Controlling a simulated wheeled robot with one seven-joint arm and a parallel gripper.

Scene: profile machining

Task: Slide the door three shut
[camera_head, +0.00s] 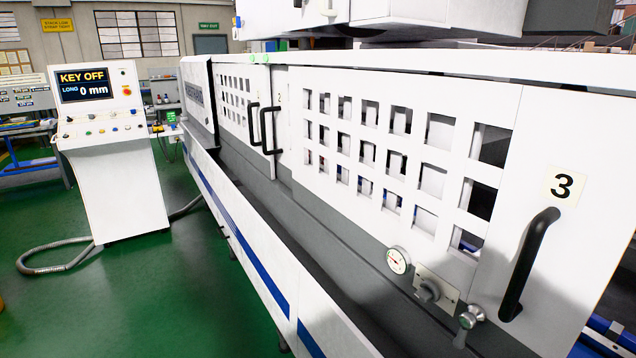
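Door three is the white panel marked "3" (592,130) at the right of the machine front in the head view. Its black curved handle (528,265) stands upright and slightly tilted below the label. To its left is a white section with rows of square window openings (385,150), and I cannot tell whether it belongs to the same door. Beyond door three's right edge, an open space with blue and dark parts (610,335) shows. My gripper is not in view, and nothing is seen touching the handle.
Two more black handles (271,130) stand close together farther left, near a small "2" label. A gauge (397,260) and a knob (429,291) sit below the windows. A control console (105,150) reads "KEY OFF" and "0 mm". Green floor (190,290) is clear in front.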

